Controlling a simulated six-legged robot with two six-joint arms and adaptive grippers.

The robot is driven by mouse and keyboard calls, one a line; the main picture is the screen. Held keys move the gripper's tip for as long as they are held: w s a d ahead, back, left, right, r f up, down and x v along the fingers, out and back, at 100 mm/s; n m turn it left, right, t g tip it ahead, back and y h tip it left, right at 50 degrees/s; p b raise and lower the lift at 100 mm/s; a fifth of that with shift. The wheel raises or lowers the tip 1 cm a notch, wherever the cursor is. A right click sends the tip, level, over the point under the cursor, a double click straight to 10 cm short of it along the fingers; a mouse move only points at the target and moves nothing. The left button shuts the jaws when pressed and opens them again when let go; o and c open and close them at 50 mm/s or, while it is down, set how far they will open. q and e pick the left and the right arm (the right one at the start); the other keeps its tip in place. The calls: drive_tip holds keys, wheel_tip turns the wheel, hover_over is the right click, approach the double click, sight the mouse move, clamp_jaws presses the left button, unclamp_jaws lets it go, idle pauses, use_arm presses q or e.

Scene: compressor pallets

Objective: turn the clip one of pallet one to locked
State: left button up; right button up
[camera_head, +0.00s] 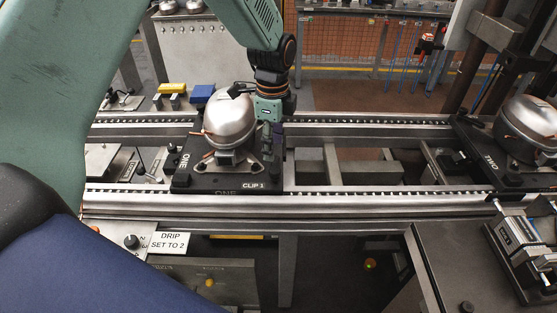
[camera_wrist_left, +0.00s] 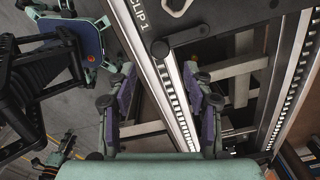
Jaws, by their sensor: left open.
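Pallet one (camera_head: 182,183) is a dark plate marked ONE on the rail conveyor, carrying a silver compressor (camera_head: 228,120). Its front right corner bears the CLIP 1 label (camera_head: 253,185). In the left wrist view, a round dark knob (camera_wrist_left: 160,48), apparently clip one, sits at the pallet corner beside the label. My left gripper (camera_head: 272,140) points down at the compressor's right side, above the pallet's right edge. In the head view, the gripper partly hides the clip area. My right gripper is not seen.
Pallet TWO (camera_head: 483,170) with another compressor stands at the right on the same rails. The front rail (camera_head: 350,190) runs beside pallet one. A DRIP SET TO 2 sign (camera_head: 168,243) and a dial are below left. The rails between the pallets are clear.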

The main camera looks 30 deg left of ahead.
sight(274, 170)
use_arm(q)
drive_tip(key=shift+w+f, duration=0.1)
drive_tip(key=shift+f, duration=0.1)
drive_tip(key=f, duration=0.6)
drive_tip(key=shift+s+f, duration=0.2)
drive_tip(key=shift+f, duration=0.1)
drive_tip(key=shift+w+d+f, duration=0.15)
drive_tip(key=shift+d+f, duration=0.05)
drive_tip(key=shift+f, duration=0.3)
drive_tip(key=shift+a, duration=0.1)
drive_tip(key=c, duration=0.3)
clamp_jaws()
